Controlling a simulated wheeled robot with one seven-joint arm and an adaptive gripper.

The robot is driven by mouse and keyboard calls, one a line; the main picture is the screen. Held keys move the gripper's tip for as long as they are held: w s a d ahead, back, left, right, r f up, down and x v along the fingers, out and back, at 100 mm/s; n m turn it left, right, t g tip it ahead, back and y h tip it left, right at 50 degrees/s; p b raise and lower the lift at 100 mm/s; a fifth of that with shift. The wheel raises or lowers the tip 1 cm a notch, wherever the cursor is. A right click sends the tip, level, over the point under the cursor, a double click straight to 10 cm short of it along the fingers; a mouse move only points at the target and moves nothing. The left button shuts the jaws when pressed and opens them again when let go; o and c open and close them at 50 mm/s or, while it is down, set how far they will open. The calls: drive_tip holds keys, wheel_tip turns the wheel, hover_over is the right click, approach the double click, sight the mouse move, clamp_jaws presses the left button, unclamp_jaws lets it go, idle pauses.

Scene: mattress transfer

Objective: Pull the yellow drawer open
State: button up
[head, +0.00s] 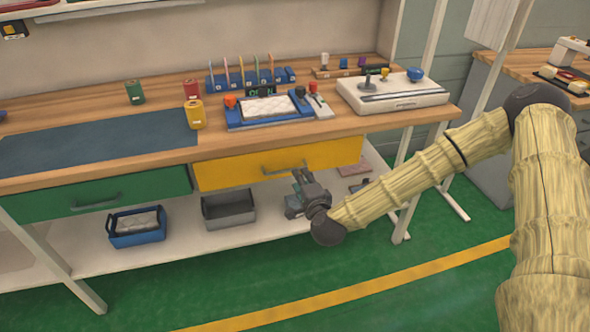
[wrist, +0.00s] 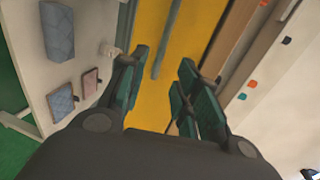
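The yellow drawer (head: 232,170) is under the wooden workbench top, right of the green drawer, and it looks shut. It has a grey bar handle (head: 284,168) on its front. My gripper (head: 297,177) is in front of the drawer, near the handle and slightly below it in the head view. In the wrist view, the two dark green finger pads of my gripper (wrist: 157,88) are spread apart with nothing between them. The yellow drawer front (wrist: 150,22) lies beyond the fingers, and the handle (wrist: 167,38) runs ahead of them. I see no contact with the handle.
A green drawer (head: 60,199) is to the left. The lower shelf (head: 175,247) holds a blue bin (head: 137,236) and a grey bin (head: 229,214). A yellow can (head: 195,115) stands on the bench above. Green floor (head: 350,265) in front is clear.

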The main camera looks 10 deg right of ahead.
sight(295, 168)
drive_tip(key=x, duration=0.8)
drive_tip(key=shift+p, duration=0.3)
drive_tip(key=shift+a, duration=0.1)
clamp_jaws()
